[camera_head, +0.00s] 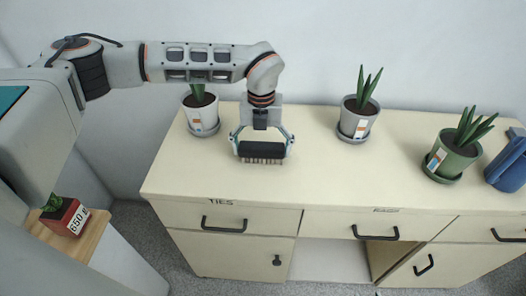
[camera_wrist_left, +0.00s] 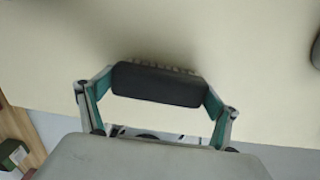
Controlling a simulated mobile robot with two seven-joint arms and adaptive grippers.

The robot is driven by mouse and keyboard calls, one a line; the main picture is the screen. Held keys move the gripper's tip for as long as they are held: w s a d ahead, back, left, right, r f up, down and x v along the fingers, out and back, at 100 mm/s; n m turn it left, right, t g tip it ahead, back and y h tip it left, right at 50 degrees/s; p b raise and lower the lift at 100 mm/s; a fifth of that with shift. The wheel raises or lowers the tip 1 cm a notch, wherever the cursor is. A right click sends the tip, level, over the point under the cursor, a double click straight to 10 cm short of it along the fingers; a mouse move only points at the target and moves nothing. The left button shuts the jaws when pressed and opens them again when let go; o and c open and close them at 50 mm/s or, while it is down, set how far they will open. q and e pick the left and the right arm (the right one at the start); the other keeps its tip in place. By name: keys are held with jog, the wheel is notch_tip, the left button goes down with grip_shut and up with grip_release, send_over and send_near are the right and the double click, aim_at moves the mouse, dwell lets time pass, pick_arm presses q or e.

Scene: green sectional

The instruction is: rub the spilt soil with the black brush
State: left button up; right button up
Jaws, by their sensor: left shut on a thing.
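My left gripper (camera_head: 262,142) is shut on the black brush (camera_head: 262,150), over the cream cabinet top. The brush lies crosswise between the fingers, with its bristles downward. In the left wrist view the gripper (camera_wrist_left: 158,95) grips the brush (camera_wrist_left: 158,84) at both ends. I cannot tell whether the bristles touch the surface. No spilt soil stands out in the head view. A dark blurred patch shows just beyond the brush in the left wrist view; I cannot tell if it is soil or shadow. My right gripper is not in view.
A red pot (camera_head: 66,217) stands on a lower wooden surface. The front middle top is clear.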

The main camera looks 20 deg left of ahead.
pick_arm(q)
jog(key=shift+w+a, duration=0.15)
jog(key=shift+w, duration=0.25)
notch_tip(320, 180, up, 4)
jog(key=shift+r+p, duration=0.15)
jog(key=shift+p, duration=1)
jog(key=shift+r, duration=0.3)
jog(key=shift+w+r+p, duration=0.1)
jog(key=shift+r+p, duration=0.6)
jog(key=shift+p, duration=0.05)
jog(key=shift+r+p, duration=0.45)
jog(key=shift+r, duration=0.5)
